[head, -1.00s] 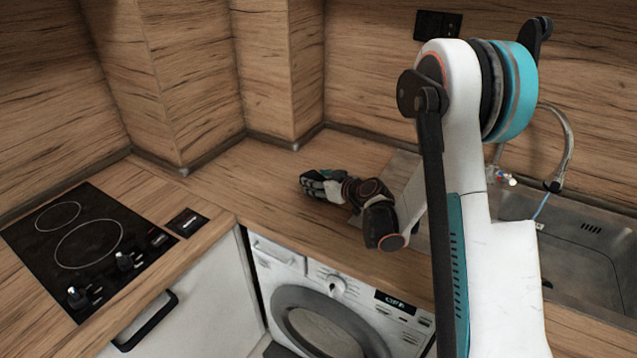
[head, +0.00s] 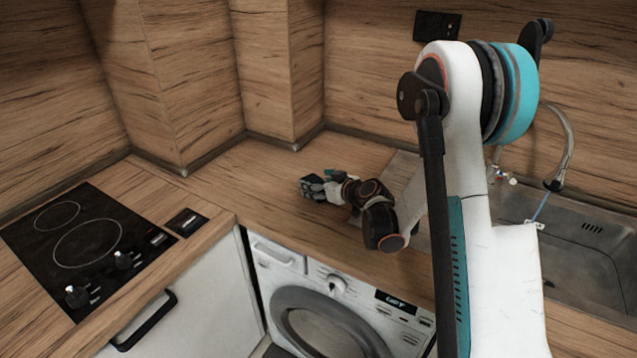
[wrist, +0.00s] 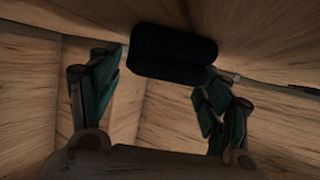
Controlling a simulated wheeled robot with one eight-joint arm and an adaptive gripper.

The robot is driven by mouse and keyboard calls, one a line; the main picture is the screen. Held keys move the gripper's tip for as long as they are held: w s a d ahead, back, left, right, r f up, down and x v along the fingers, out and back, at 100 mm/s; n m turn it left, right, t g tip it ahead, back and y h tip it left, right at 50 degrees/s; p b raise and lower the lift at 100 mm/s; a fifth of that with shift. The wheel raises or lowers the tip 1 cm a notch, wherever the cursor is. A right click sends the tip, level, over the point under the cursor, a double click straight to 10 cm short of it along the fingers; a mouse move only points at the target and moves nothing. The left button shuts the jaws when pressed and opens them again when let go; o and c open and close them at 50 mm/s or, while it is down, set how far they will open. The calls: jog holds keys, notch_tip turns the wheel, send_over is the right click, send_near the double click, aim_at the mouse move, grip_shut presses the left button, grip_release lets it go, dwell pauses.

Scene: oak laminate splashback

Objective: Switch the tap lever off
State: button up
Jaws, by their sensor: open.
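The tap (head: 566,150) stands at the sink on the right in the head view, its curved spout arching over the basin. A blue stream of water (head: 541,207) runs from the spout. Small fittings with a white end and red and blue marks (head: 506,177), perhaps the lever, show at its base, partly beside my arm. My gripper (head: 312,186) is over the counter left of the sink, well away from the tap and pointing left. In the wrist view my gripper (wrist: 160,100) is open, its teal-padded fingers spread with nothing between them. The tap is not in the wrist view.
The sink basin (head: 590,240) is at the right, partly behind my arm. A cooktop (head: 90,245) lies at the left. A washing machine (head: 330,300) is under the wooden counter (head: 260,185). A wooden pillar juts from the back wall. The counter left of my gripper is clear.

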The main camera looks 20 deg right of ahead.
jog(key=shift+s+f, duration=0.2)
jog(key=shift+f, duration=0.2)
jog(key=shift+w+r+p, duration=0.15)
jog(key=shift+r+p, duration=0.4)
jog(key=shift+p, duration=0.35)
jog(key=p+v, duration=0.2)
jog(key=v, duration=1)
jog(key=shift+w+r, duration=0.1)
